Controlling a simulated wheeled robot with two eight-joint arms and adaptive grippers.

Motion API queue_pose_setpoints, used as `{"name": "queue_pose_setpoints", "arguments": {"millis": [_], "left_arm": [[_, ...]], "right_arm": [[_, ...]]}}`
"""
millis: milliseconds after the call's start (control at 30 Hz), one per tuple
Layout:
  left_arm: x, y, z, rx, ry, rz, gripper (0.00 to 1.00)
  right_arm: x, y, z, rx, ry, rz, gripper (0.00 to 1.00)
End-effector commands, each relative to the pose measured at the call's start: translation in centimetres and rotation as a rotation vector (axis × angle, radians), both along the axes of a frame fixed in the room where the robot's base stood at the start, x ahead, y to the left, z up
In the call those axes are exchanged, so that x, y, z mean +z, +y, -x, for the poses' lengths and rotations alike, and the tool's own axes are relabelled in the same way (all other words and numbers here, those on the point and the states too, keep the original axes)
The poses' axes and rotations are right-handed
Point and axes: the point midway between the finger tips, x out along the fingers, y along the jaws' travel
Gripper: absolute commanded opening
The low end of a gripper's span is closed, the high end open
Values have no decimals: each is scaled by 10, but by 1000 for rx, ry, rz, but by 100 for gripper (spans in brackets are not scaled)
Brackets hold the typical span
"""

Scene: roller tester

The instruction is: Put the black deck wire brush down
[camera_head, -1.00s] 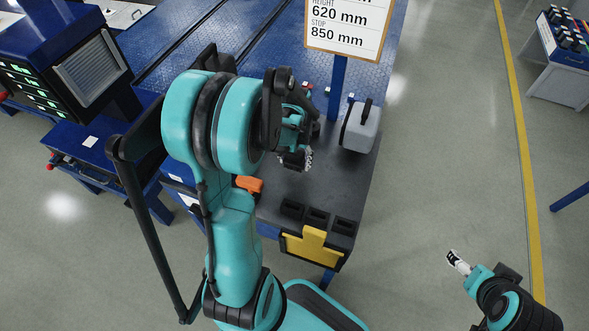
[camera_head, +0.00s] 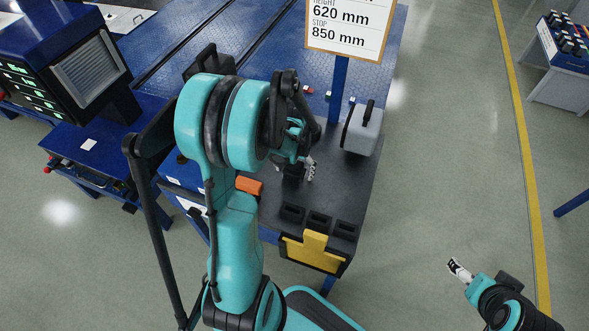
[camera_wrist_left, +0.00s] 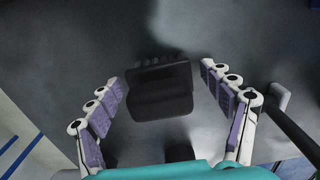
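The black deck wire brush (camera_wrist_left: 160,95) shows in the left wrist view between the fingers of my left gripper (camera_wrist_left: 162,80). A gap shows on each side of it, so the fingers are open and apart from it. The brush appears to rest on the dark grey bench top (camera_wrist_left: 60,50). In the head view my left gripper (camera_head: 309,169) is low over the bench, largely hidden by its own arm, with a dark block (camera_head: 293,172) beside its fingers. My right gripper (camera_head: 459,270) is empty over the floor at the lower right; its opening is unclear.
A grey case with a black handle (camera_head: 362,130) stands right of my left gripper. Black holders (camera_head: 318,220) above a yellow plate (camera_head: 315,250) line the near bench edge. An orange item (camera_head: 249,185) lies left. A sign (camera_head: 348,28) on a blue post stands behind.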

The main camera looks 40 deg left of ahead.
Motion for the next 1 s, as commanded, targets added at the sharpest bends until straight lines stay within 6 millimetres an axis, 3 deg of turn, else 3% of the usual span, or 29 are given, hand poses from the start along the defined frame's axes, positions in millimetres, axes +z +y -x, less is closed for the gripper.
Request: {"name": "queue_pose_setpoints", "arguments": {"millis": [267, 700, 1000], "left_arm": [[5, 0, 0, 0, 0, 0, 81], [95, 0, 0, 0, 0, 0, 81], [127, -4, 1, -6, -9, -4, 81]], "right_arm": [[5, 0, 0, 0, 0, 0, 80], [42, 0, 0, 0, 0, 0, 80], [51, 0, 0, 0, 0, 0, 80]]}}
